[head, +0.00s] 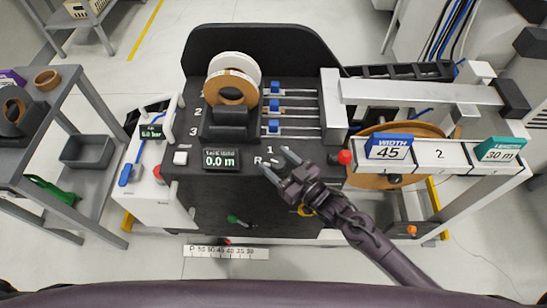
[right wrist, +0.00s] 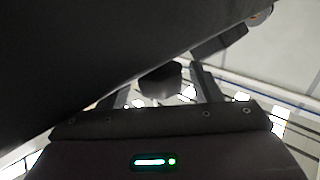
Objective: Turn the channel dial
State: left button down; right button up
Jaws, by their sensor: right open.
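The dark machine (head: 215,190) stands in the middle of the head view. Its front panel carries the marks "R" and "1" beside my right gripper (head: 276,160). The right gripper is open, with its two fingertips at these marks. The channel dial is mostly hidden by the gripper in the head view. In the right wrist view a dark rounded knob (right wrist: 160,78), seemingly the dial, sits between the open fingers of the right gripper (right wrist: 163,82). I cannot tell whether the fingers touch it. My left gripper is not in view.
A display (head: 221,159) reading "0.0 m" is left of the gripper. A red button (head: 345,157) is to its right. Tape rolls (head: 233,80) and blue sliders (head: 275,104) are behind.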

aim_at(284, 167)
jog(key=v, duration=0.6)
jog(key=shift+b, duration=0.35)
jog(key=shift+d, duration=0.1)
